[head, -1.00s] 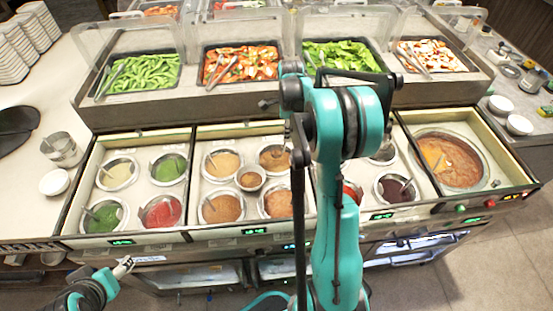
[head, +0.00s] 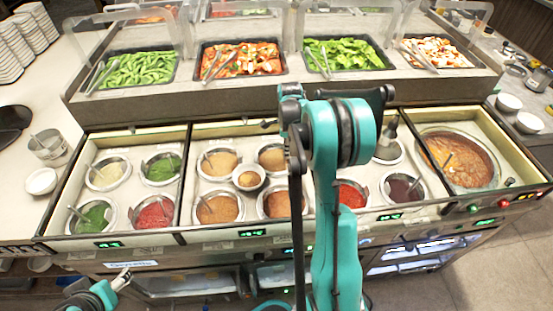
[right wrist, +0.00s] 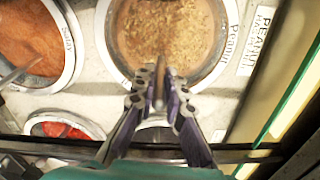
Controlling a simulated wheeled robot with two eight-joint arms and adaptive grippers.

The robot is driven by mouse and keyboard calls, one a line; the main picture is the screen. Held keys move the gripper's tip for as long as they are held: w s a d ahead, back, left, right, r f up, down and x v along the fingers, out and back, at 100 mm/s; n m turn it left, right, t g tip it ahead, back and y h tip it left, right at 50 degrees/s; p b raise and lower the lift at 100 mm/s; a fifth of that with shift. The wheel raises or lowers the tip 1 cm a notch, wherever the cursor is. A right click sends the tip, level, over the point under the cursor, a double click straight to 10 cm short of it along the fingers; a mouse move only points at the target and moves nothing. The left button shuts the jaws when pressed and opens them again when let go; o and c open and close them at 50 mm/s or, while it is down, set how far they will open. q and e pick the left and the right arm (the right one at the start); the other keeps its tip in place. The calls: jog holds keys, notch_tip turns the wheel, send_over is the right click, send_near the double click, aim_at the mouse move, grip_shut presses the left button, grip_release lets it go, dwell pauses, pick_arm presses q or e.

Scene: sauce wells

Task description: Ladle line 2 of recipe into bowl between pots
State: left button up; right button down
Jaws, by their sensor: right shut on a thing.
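The small white bowl (head: 249,178) stands among the brown-sauce pots in the second well section, with brown inside. My right gripper (head: 390,128) is over the back right pot (head: 388,153) of the third section, partly hidden by its own arm. In the right wrist view my right gripper (right wrist: 160,92) is shut on a thin ladle handle (right wrist: 158,76) over a pot of tan, crumbly sauce (right wrist: 170,35) labelled Peanut. The ladle's bowl is not seen. My left gripper (head: 124,276) is low at the front left, away from the pots; its jaw opening is unclear. No recipe is readable.
Other sauce pots with ladles stand around, including green (head: 93,215), red (head: 154,212) and dark (head: 403,188) ones. A large pot of brown sauce (head: 465,165) is at the right. Food trays (head: 240,62) under clear guards line the back. Loose white bowls (head: 41,181) sit on the side counters.

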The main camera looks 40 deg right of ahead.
jog(key=shift+f, duration=0.2)
dwell(0.5)
jog(key=c, duration=0.9)
grip_release()
jog(key=shift+o, duration=0.2)
jog(key=shift+r, duration=0.15)
jog(key=shift+r+p, duration=3.1)
jog(key=shift+r, duration=1.3)
